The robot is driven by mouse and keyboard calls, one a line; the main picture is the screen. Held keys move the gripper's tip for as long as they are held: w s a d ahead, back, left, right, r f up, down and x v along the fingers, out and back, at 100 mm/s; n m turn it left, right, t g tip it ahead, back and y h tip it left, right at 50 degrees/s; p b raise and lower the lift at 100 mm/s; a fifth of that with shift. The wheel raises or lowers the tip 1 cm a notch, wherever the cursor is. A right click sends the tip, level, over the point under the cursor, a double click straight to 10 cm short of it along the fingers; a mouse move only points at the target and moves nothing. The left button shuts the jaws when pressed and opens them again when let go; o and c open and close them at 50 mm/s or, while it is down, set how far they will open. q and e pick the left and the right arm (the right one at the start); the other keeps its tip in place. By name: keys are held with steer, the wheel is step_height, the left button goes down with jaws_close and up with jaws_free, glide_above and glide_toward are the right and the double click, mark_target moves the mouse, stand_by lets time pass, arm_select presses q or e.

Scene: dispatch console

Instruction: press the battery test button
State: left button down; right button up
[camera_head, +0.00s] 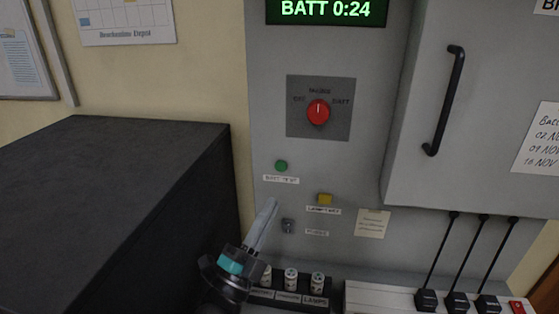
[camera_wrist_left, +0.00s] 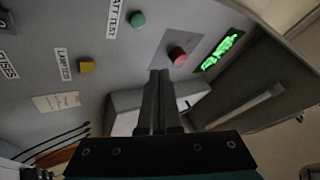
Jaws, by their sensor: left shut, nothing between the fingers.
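The green battery test button (camera_head: 281,165) sits on the grey panel (camera_head: 268,60), above a label reading BATT TEST. It also shows in the left wrist view (camera_wrist_left: 138,19), beside its label. My left gripper (camera_head: 272,203) is shut and empty, its fingertips below the button in the head view. In the left wrist view its fingers (camera_wrist_left: 159,75) point toward the panel, with the button up and to the left of the tips, apart from them. The display (camera_head: 327,10) reads BATT 0:24. My right gripper is not in view.
A red mode knob (camera_head: 318,111) is above and right of the button. A yellow lamp test button (camera_head: 325,199) and a small grey switch (camera_head: 288,226) are lower. A dark cabinet (camera_head: 120,200) stands left. A grey box with a handle (camera_head: 444,100) juts out right. Black plugs (camera_head: 457,303) are below.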

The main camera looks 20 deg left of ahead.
mark_target(281, 166)
arm_select(q)
steer(key=shift+s+a+r+m+t+h, duration=0.1)
steer(key=shift+a+r+m+t+h, duration=0.1)
steer(key=shift+r+m+t, duration=0.2)
steer(key=shift+s+a+r+m+t+h, duration=0.1)
steer(key=shift+a+r+m+t, duration=0.05)
steer(key=shift+r+m+t, duration=0.2)
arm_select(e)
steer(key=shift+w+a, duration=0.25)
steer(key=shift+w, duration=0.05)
arm_select(q)
steer(key=shift+w+a+b, duration=0.35)
steer(key=shift+w+b, duration=0.4)
steer(key=shift+w, duration=0.7)
steer(key=shift+w+a+b, duration=0.4)
steer(key=shift+w+b, duration=0.4)
steer(key=shift+w, duration=0.6)
steer(key=shift+w+a+b, duration=0.35)
steer(key=shift+w+b, duration=0.4)
steer(key=shift+w, duration=0.7)
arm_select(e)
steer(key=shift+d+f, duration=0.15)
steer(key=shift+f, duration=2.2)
arm_select(q)
steer(key=shift+w, duration=0.1)
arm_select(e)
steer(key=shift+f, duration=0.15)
